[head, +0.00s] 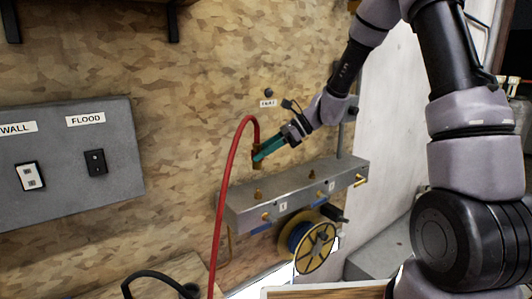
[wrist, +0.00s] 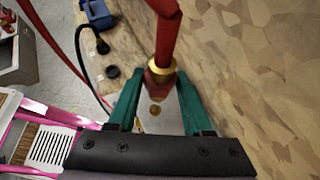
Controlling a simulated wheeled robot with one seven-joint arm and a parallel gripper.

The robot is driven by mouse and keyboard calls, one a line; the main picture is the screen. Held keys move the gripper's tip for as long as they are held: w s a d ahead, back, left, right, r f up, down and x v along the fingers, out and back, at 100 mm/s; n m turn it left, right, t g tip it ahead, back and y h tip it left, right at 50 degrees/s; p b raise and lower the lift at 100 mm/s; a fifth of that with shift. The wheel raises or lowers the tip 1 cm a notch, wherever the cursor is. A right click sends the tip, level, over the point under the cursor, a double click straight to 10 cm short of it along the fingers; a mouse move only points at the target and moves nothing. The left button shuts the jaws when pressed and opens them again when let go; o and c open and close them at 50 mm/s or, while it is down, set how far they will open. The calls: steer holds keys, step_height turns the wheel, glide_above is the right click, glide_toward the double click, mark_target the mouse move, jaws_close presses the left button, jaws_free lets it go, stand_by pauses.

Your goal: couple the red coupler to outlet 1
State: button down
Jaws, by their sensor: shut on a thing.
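The red coupler, with a brass collar (wrist: 161,66), is on the end of a red hose (head: 226,170). My gripper (head: 259,155) has teal fingers and is shut on the coupler, which also shows between the fingers in the wrist view. The coupler hangs above the left end of the grey manifold (head: 300,192), apart from it. A brass outlet (head: 258,195) stands up on the manifold's top below the coupler; a brass fitting (wrist: 155,110) shows just past the coupler in the wrist view. A second outlet (head: 312,174) stands further right. The small front labels are too blurred to read surely.
A yellow reel (head: 316,247) hangs under the manifold. A grey panel (head: 60,150) with WALL and FLOOD switches is on the wooden wall at left. A black cable (head: 150,276) curves at the lower left. The red hose arcs down left of the manifold.

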steer(key=shift+f, duration=2.85)
steer(key=shift+f, duration=1.55)
steer(key=shift+c, duration=1.2)
jaws_free()
steer(key=shift+d, duration=0.15)
